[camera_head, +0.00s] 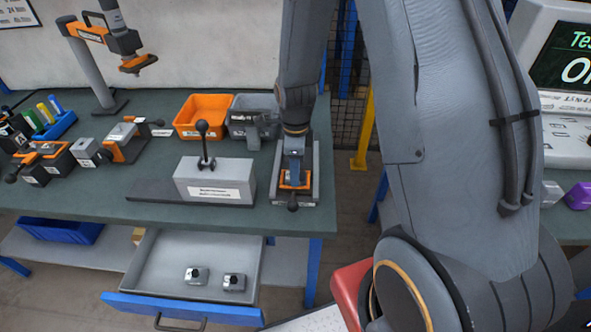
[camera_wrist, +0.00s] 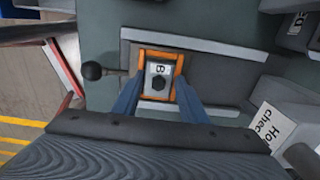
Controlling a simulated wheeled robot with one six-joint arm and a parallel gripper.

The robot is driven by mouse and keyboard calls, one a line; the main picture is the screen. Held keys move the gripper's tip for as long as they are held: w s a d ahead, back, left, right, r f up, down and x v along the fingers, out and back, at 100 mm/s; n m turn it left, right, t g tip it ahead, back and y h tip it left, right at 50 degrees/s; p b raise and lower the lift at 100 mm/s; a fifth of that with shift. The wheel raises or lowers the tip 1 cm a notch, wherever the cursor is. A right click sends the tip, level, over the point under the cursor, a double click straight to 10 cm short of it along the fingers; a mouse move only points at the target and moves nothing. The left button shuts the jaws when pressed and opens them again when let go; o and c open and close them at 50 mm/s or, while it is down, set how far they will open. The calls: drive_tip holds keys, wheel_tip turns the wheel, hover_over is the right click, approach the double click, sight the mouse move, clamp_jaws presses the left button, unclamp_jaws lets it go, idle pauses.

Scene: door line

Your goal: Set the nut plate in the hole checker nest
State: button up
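The hole checker nest (camera_wrist: 215,85) is a grey base with an orange frame and a black ball lever. It also shows in the head view (camera_head: 311,192), at the bench's right end, partly hidden by my arm. A small grey nut plate (camera_wrist: 151,83) with a black nut and a printed mark lies inside the orange frame, looking flat. My gripper (camera_wrist: 160,84) points down over the nest, its blue fingers on either side of the plate. In the head view, my gripper (camera_head: 294,174) is low at the orange frame. Whether the fingers touch the plate is not clear.
Two similar plates (camera_head: 196,275) (camera_head: 234,282) lie in the open drawer (camera_head: 170,270) below the bench. A grey block (camera_head: 214,178) with an upright lever stands left of the nest.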

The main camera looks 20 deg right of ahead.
drive_tip(key=shift+o, duration=0.5)
drive_tip(key=shift+s+f, duration=0.4)
drive_tip(key=shift+f, duration=0.3)
drive_tip(key=shift+a+r, duration=0.1)
drive_tip(key=shift+r, duration=0.25)
wheel_tip(320, 180, up, 13)
drive_tip(key=b, duration=0.2)
drive_tip(key=s+n+t, duration=0.1)
drive_tip(key=s+n, duration=0.9)
drive_tip(key=n, duration=1.2)
drive_tip(key=shift+s, duration=0.15)
drive_tip(key=shift+c, duration=0.5)
